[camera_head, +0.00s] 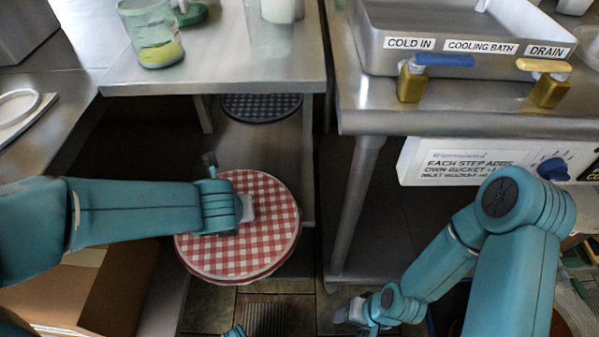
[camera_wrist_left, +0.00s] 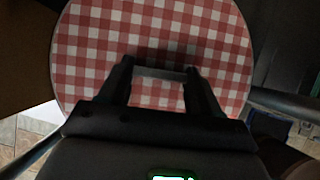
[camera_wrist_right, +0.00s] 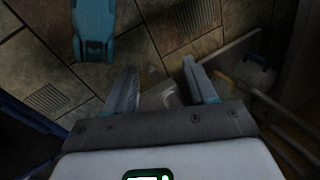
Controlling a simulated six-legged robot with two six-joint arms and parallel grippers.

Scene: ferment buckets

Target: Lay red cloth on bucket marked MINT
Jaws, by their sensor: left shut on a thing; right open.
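The red cloth (camera_head: 262,254) is round, red-and-white checked, and spread flat at centre left of the head view. It also fills the top of the left wrist view (camera_wrist_left: 155,35). No MINT mark is readable. My right gripper (camera_wrist_right: 165,78) is open and empty, low over the floor.
A dark blue checked round cover (camera_head: 262,107) sits under the steel table (camera_head: 215,78). A glass jar (camera_head: 150,40) stands on that table. A steel bath (camera_head: 455,45) with taps is at the right. An open cardboard box (camera_head: 115,285) is at lower left.

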